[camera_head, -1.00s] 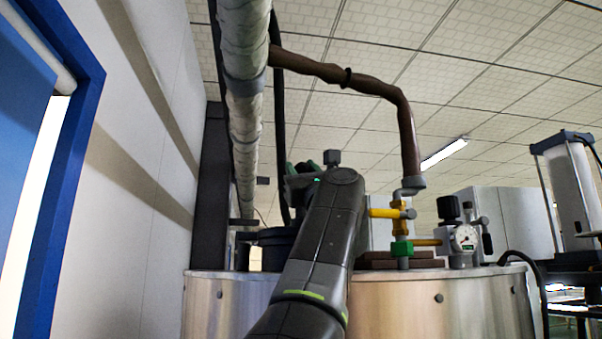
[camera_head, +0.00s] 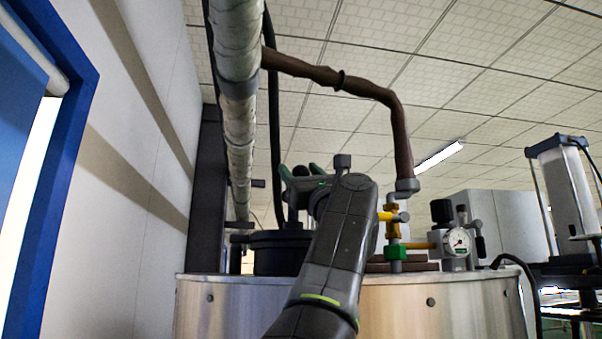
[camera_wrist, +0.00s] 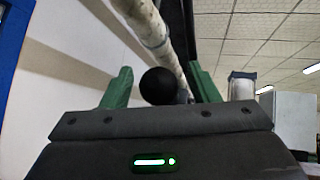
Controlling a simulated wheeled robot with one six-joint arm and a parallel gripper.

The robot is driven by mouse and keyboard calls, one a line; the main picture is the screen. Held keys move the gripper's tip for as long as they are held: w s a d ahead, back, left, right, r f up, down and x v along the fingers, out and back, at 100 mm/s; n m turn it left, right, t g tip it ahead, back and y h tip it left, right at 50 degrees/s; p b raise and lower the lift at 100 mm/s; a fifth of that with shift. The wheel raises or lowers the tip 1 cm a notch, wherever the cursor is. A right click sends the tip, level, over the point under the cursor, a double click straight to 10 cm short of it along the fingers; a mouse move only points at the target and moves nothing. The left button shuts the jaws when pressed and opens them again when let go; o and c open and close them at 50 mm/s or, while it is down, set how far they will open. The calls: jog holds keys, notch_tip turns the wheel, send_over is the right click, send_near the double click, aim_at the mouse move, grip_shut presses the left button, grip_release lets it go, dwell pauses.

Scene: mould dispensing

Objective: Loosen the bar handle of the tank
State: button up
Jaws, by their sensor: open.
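The tank (camera_head: 410,308) is a broad metal vessel with a dark lid (camera_head: 283,252) at the left of its top. A round black knob (camera_head: 301,171), likely the end of the bar handle, shows above the lid. My gripper (camera_head: 303,168) is up there with its green fingers open. In the wrist view the black ball knob (camera_wrist: 159,86) appears between the two green fingers of my gripper (camera_wrist: 160,75), with gaps on both sides. The bar itself is mostly hidden; I cannot tell the knob's exact depth between the fingers.
A wrapped vertical pipe (camera_head: 238,100) and a dark hose (camera_head: 274,120) rise close to the lid. A brown pipe (camera_head: 400,135) comes down to yellow and green valves (camera_head: 395,252) beside a pressure gauge (camera_head: 458,241). A wall and blue door frame (camera_head: 70,130) stand left.

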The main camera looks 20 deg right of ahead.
jog(key=shift+s+f, duration=0.1)
jog(key=b+v, duration=0.6)
jog(key=v, duration=0.7)
jog(key=shift+s+f+b, duration=0.2)
jog(key=shift+b, duration=0.1)
jog(key=shift+d+r, duration=0.1)
jog(key=p+x, duration=0.6)
jog(key=x, duration=0.7)
jog(key=shift+w+r+p, duration=0.2)
jog(key=shift+w+p, duration=0.1)
jog(key=shift+p, duration=0.05)
